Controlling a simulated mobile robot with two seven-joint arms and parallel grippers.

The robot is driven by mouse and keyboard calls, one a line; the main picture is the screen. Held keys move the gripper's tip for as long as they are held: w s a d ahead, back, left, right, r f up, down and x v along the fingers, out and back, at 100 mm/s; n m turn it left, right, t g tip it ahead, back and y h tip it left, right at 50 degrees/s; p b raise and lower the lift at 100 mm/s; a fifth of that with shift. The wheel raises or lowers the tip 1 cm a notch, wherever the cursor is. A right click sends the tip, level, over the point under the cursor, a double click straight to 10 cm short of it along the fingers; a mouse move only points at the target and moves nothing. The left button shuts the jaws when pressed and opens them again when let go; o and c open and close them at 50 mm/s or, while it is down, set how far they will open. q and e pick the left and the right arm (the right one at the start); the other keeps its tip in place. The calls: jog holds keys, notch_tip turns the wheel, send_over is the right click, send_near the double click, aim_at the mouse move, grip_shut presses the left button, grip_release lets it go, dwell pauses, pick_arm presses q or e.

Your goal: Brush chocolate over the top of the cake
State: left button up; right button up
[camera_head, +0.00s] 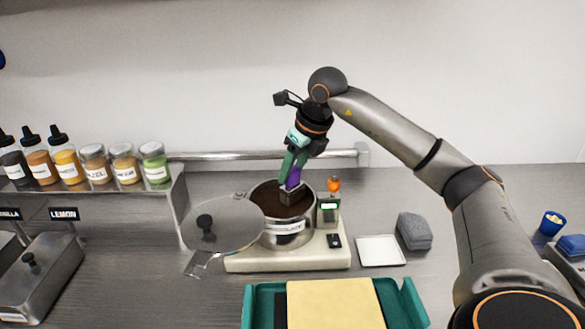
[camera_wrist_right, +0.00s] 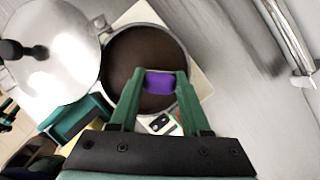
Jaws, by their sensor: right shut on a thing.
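My right gripper (camera_head: 294,160) is shut on the purple handle of a brush (camera_head: 292,180). The brush's grey head (camera_head: 290,194) is at the dark brown chocolate in a metal pot (camera_head: 288,241); I cannot tell how deep it dips. In the right wrist view the gripper (camera_wrist_right: 158,80) holds the purple handle (camera_wrist_right: 159,83) over the round pot of chocolate (camera_wrist_right: 128,55). A flat pale yellow block, likely the cake (camera_head: 335,305), lies at the green tray (camera_head: 262,300) in front, cut off by the picture's bottom edge. My left gripper is not in view.
The pot stands on a beige warmer (camera_head: 245,262). Its round lid (camera_head: 232,228) is swung open to the left. A white square dish (camera_head: 380,251) and a grey folded cloth (camera_head: 414,231) lie to the right. A shelf with bottles and jars (camera_head: 94,160) stands at left.

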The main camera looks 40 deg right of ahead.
jog(key=shift+r+p, duration=2)
jog(key=shift+r, duration=0.35)
jog(key=shift+r+p, duration=0.7)
jog(key=shift+r, duration=0.35)
jog(key=shift+s+f, duration=0.1)
